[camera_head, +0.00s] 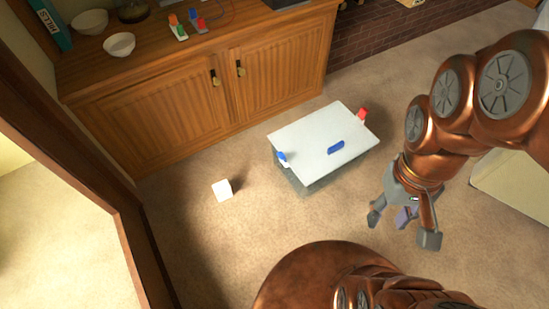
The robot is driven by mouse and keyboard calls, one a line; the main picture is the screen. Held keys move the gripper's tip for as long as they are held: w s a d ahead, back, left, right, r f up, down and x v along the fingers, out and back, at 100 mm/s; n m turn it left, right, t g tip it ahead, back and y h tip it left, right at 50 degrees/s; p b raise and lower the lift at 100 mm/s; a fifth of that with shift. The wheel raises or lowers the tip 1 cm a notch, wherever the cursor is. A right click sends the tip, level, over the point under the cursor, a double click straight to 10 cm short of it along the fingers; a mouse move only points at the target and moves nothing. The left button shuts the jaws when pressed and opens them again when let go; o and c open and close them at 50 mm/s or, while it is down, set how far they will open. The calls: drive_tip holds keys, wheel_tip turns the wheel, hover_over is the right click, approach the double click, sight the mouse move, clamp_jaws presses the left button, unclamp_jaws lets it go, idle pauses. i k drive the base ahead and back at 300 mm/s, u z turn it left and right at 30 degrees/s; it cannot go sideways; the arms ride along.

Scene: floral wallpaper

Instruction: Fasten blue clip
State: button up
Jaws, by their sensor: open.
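A box with a flat white lid (306,125) and greyish see-through sides stands on the carpet. The blue clip (282,158) is at the lid's left end; it is too small to tell whether it is fastened. A red clip (362,114) stands up at the right end. A blue handle (336,147) lies on top of the lid, near its front edge. My gripper (402,223) is open and empty, to the right of and nearer than the box. It points down, apart from the box and well away from the blue clip.
A white cube (222,190) lies on the carpet left of the box. A wooden cabinet (190,105) stands behind, with bowls (119,45) and small coloured items on top. A pale box (510,185) is at the right. Carpet around the white-lidded box is mostly clear.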

sight(280, 156)
drive_tip(key=u, duration=0.4)
drive_tip(key=i, duration=0.45)
drive_tip(key=u, duration=1.9)
